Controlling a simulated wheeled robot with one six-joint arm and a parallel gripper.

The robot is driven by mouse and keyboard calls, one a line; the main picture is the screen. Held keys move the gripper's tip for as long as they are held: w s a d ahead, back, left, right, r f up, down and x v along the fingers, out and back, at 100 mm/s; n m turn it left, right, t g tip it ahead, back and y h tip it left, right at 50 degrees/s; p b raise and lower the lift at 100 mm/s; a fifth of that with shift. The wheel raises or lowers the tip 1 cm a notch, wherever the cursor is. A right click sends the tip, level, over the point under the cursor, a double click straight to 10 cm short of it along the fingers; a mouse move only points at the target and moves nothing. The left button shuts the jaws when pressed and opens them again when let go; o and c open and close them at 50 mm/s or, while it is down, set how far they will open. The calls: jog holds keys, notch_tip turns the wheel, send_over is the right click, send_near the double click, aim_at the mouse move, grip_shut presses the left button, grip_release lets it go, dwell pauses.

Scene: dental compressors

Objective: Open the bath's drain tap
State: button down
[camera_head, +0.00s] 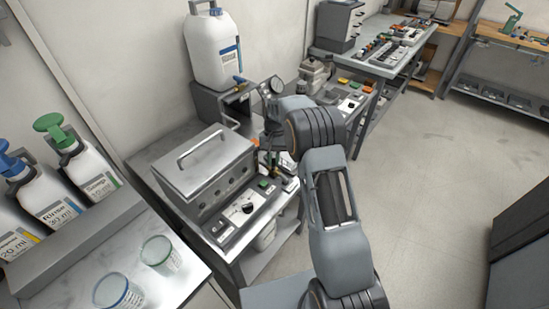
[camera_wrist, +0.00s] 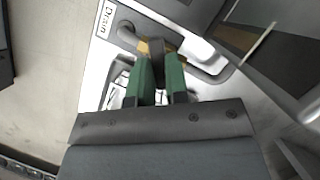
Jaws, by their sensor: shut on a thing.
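The bath (camera_head: 203,163) is a steel box with a closed lid and a bar handle, on the bench left of my arm in the head view. In the wrist view, the drain tap (camera_wrist: 143,46) shows brass-coloured parts and a dark lever beside a white "Drain" label (camera_wrist: 104,19). My gripper (camera_wrist: 160,64) has green fingers, shut on the tap's dark lever, which shows between the fingertips. The fingers partly cover the tap. In the head view my arm hides the tap and most of my gripper.
A large white jug (camera_head: 213,50) stands behind the bath. A control panel (camera_head: 243,211) lies in front of it. Pump bottles (camera_head: 88,172) and two clear cups (camera_head: 160,256) are at the left. Open floor (camera_head: 430,150) lies to the right.

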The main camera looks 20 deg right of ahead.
jog(key=shift+w+r, duration=0.1)
dwell(0.4)
jog(key=c, duration=1.1)
grip_release()
jog(key=v, duration=1.3)
jog(key=shift+r+p, duration=0.3)
jog(key=shift+p, duration=0.05)
